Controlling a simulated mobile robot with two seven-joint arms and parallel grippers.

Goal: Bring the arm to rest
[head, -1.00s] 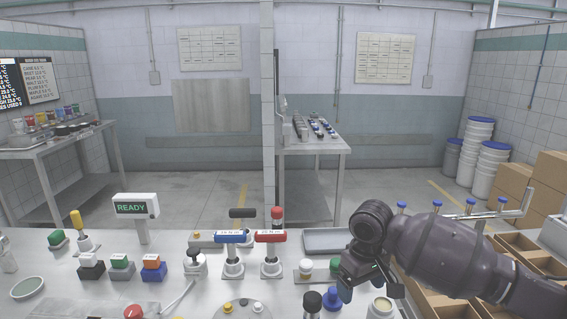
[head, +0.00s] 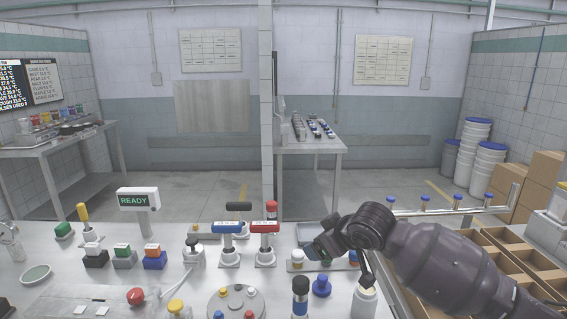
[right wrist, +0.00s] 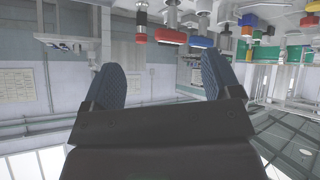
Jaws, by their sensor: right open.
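My right arm reaches in from the right in the head view. Its gripper (head: 338,262) is over the right part of the bench, close above a grey tray with small capped jars. In the right wrist view the two blue padded fingers of the right gripper (right wrist: 160,88) are wide apart with nothing between them. That view is upside down, with the bench and its coloured handles along its top. My left gripper is not in view.
Red (head: 264,227) and blue (head: 227,228) T-handles stand left of the gripper. A READY display (head: 138,200) is at left. Cardboard compartments (head: 540,262) lie at right.

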